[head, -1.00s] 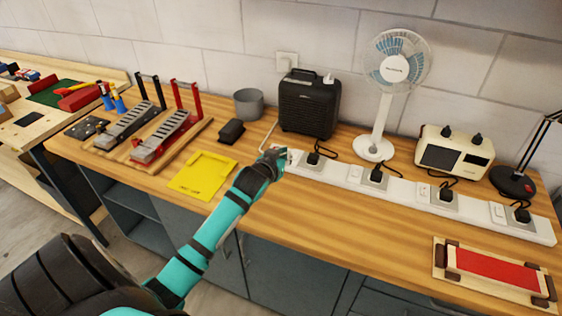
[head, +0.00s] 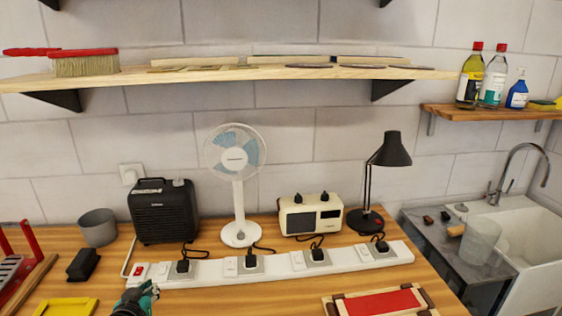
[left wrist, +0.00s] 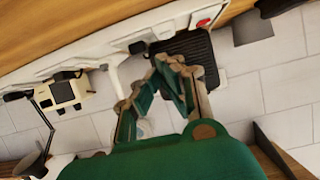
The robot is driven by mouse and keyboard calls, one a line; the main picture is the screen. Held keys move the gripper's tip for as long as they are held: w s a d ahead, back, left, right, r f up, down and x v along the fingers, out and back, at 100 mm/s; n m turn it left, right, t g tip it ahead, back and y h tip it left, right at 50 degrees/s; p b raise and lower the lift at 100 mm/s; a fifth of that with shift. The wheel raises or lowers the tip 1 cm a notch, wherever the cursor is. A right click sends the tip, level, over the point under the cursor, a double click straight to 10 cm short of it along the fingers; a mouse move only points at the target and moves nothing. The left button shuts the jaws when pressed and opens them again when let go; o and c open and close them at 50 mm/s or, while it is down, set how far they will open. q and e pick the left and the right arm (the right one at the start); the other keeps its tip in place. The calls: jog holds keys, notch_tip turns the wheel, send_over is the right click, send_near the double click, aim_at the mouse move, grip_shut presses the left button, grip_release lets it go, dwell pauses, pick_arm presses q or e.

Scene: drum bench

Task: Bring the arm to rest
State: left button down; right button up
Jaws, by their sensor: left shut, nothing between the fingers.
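My left gripper (head: 140,296) shows at the bottom left of the head view, by the left end of the white power strip (head: 215,270). The rest of the arm is below the picture. In the left wrist view its green and tan fingers (left wrist: 172,72) are shut with nothing between them. A red switch (head: 139,269) is at the strip's left end, and it also shows in the left wrist view (left wrist: 206,17). Several black plugs sit in the strip. My right gripper is not in view.
A black heater (head: 163,212), a white fan (head: 240,215), a cream radio (head: 311,217) and a black lamp (head: 389,150) stand behind the strip. A grey pot (head: 98,228) is at left. A red-topped board (head: 382,302) lies in front. A wooden shelf (head: 210,79) hangs above.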

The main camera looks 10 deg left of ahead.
pick_arm(q)
jog(key=s+d+f+m+g+h, duration=0.1)
jog(key=s+d+f+g, duration=0.2)
jog(key=s+d, duration=0.55)
jog(key=s+d+f+m+g+h, duration=0.1)
jog(key=s+d+f+m+g, duration=0.2)
jog(key=s, duration=1)
jog(key=s+d+f+g+h, duration=0.1)
jog(key=s+d+f+g, duration=0.25)
jog(key=s+d, duration=0.5)
notch_tip(320, 180, down, 27)
jog(key=s+a+g+b, duration=0.1)
jog(key=s+a+b, duration=0.1)
jog(key=s, duration=0.1)
jog(key=s+a+f+g+b, duration=0.1)
jog(key=s+a+f, duration=0.2)
jog(key=s+f, duration=1.3)
notch_tip(320, 180, down, 3)
jog(key=shift+s+r+m+b, duration=0.2)
jog(key=shift+m+b, duration=0.1)
jog(key=shift+m, duration=0.1)
jog(key=shift+a, duration=0.1)
